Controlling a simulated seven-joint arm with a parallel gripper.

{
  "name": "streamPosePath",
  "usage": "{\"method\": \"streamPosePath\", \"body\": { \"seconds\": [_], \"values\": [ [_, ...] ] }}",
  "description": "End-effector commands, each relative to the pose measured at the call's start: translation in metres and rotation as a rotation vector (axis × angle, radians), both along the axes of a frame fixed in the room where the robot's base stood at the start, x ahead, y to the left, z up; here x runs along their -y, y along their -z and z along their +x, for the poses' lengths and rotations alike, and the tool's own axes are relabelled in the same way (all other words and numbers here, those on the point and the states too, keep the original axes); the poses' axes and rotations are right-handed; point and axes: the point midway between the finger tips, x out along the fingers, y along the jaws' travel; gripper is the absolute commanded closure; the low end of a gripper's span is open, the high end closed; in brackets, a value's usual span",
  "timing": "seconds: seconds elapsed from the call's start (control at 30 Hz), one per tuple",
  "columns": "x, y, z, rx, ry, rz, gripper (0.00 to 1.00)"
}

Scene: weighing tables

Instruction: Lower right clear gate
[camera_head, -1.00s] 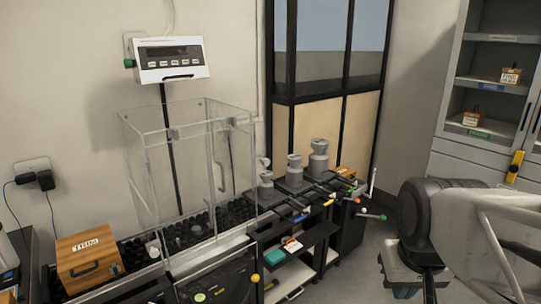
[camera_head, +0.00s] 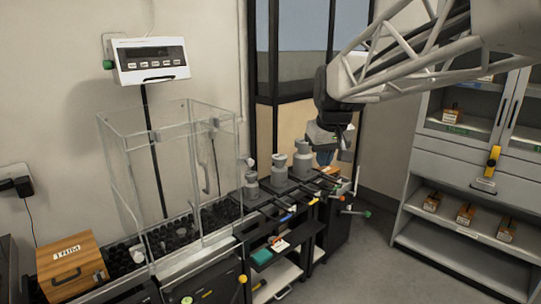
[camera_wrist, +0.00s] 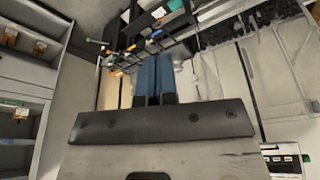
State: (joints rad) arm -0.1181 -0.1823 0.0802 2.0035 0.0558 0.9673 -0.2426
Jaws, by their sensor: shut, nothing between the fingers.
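The clear box (camera_head: 152,136) stands on the weighing table at the left. Its right clear panel (camera_head: 221,182) faces the row of grey weights and has an upright handle (camera_head: 204,178). The panel is see-through, so I cannot tell exactly how high it stands. My gripper (camera_head: 325,157) hangs from the arm to the right of the box, beyond the grey weights, well apart from the panel. In the wrist view its two blue fingers (camera_wrist: 154,76) are together, with nothing between them.
Grey weights (camera_head: 302,160) stand between box and gripper. A white display (camera_head: 150,60) hangs on the wall above the box. A wooden box (camera_head: 70,266) sits at the left. A cabinet (camera_head: 430,170) stands at the right; the floor (camera_head: 385,260) before it is clear.

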Motion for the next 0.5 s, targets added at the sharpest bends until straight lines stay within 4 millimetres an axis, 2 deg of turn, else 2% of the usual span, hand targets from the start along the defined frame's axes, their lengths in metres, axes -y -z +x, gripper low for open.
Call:
{"method": "streamPosePath", "body": {
  "seconds": [0.03, 0.1, 0.5],
  "values": [
    [-0.006, -0.002, 0.016, 0.001, -0.016, 0.0, 1.0],
    [-0.015, -0.005, 0.035, 0.005, -0.039, 0.0, 1.0],
    [-0.067, -0.013, 0.143, 0.024, -0.166, -0.001, 1.0]
  ]
}}
